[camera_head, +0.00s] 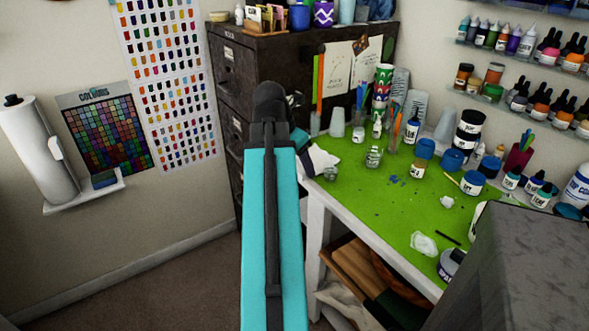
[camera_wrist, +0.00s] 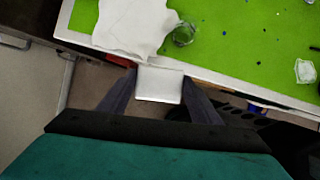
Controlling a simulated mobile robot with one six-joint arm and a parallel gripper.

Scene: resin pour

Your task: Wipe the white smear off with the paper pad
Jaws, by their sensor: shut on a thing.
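My gripper (camera_wrist: 159,78) is shut on a small white paper pad (camera_wrist: 160,88), which sits between its two dark fingers in the wrist view. The pad is at the near edge of the green-topped table (camera_wrist: 235,42). Just beyond it a white, sheet-like patch (camera_wrist: 130,25) lies over the table corner; it also shows right of my arm in the head view (camera_head: 320,160). I cannot tell whether this is the smear or loose paper, or whether the pad touches it.
A clear cup (camera_wrist: 183,34) stands close beside the white patch. Bottles, jars and cups crowd the table's back, including a blue-lidded jar (camera_head: 472,183). A crumpled whitish piece (camera_head: 423,243) lies near the front edge. A dark cabinet (camera_head: 240,90) stands behind left. The mat's middle is mostly clear.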

